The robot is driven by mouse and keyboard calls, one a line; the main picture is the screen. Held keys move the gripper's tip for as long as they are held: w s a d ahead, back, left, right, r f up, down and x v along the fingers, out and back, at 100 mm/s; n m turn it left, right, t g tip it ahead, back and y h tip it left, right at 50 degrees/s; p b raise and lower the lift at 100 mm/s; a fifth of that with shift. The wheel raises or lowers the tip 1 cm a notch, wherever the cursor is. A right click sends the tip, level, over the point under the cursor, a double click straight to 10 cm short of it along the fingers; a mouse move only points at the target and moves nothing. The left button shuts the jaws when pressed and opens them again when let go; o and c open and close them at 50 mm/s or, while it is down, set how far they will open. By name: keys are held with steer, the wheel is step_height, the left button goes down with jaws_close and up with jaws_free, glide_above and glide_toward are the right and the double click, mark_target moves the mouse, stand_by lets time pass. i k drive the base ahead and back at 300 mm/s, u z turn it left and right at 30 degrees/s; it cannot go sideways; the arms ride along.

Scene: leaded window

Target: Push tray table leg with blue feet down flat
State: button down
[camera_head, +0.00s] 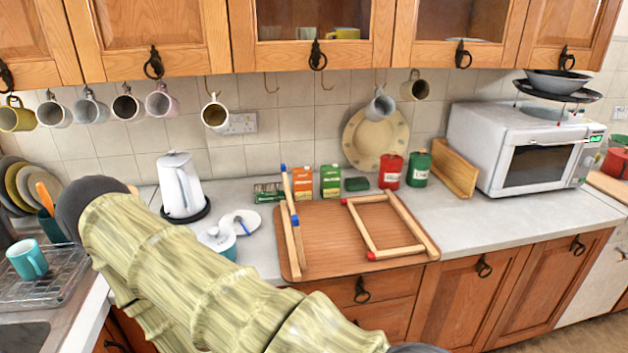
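The tray table (325,238) lies upside down on the counter, its brown underside facing up. The leg with blue feet (296,247) is at the tray's left side. It is raised, seen almost edge-on, with its blue tips upward. The leg with red feet (400,222) lies folded flat on the right part of the tray. My arm crosses the lower left and middle of the view and leaves at the bottom edge. My gripper is not in view.
A white kettle (180,186), a teal sugar pot (218,242) and a saucer (240,222) stand left of the tray. Boxes (331,180), red (391,171) and green (418,168) tins stand behind it. A microwave (525,150) is right. Mugs hang above.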

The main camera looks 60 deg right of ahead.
mark_target(296, 222)
steer(key=k, duration=0.45)
steer(key=z, duration=0.7)
